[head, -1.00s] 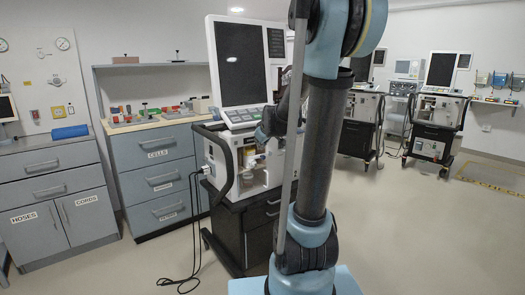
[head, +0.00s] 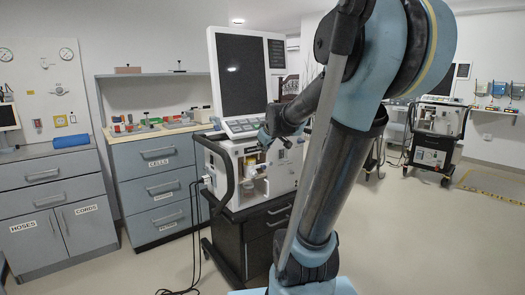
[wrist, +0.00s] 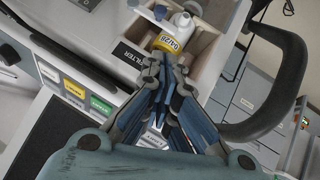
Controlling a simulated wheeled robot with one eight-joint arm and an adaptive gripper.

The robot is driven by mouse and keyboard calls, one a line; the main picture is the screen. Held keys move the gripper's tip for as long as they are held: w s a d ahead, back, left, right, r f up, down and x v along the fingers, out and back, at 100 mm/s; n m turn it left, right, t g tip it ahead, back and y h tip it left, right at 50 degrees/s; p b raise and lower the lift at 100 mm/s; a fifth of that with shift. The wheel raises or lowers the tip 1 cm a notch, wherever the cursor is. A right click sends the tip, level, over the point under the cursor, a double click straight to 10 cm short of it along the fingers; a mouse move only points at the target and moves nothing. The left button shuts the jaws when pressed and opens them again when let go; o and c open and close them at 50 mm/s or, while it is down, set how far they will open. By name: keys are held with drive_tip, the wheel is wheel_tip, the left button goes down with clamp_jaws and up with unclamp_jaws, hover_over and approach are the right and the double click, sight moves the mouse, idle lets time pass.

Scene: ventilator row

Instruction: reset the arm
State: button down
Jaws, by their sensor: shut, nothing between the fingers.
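My gripper (wrist: 166,70) is shut and empty in the wrist view, its fingertips close together. In the head view my gripper (head: 268,138) hangs at the front of the nearest ventilator (head: 255,165), just below its screen. I cannot tell whether the fingers touch anything there. My arm rises from the base, bends at the top and reaches down to the ventilator.
A black handle (wrist: 280,85) curves out beside the ventilator. The ventilator stands on a dark cart (head: 255,240) with cables hanging at its left. Grey drawer cabinets (head: 160,185) stand to the left. Another ventilator (head: 436,118) stands at the right. The floor (head: 430,235) at right is open.

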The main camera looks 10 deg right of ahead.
idle(0.4)
drive_tip(key=s+f+m+g, duration=0.2)
drive_tip(key=s+f, duration=0.4)
drive_tip(key=s, duration=0.4)
drive_tip(key=s+d+f+m+g, duration=0.1)
drive_tip(key=s+f+m+g, duration=0.1)
drive_tip(key=s+f, duration=0.4)
drive_tip(key=s+d+f+m+g+h, duration=0.1)
drive_tip(key=s+f+m+g, duration=0.2)
drive_tip(key=s, duration=1.2)
wheel_tip(320, 180, down, 4)
drive_tip(key=shift+s+d+r+g, duration=0.15)
drive_tip(key=shift+s+d+g, duration=0.1)
drive_tip(key=shift+s+g, duration=0.1)
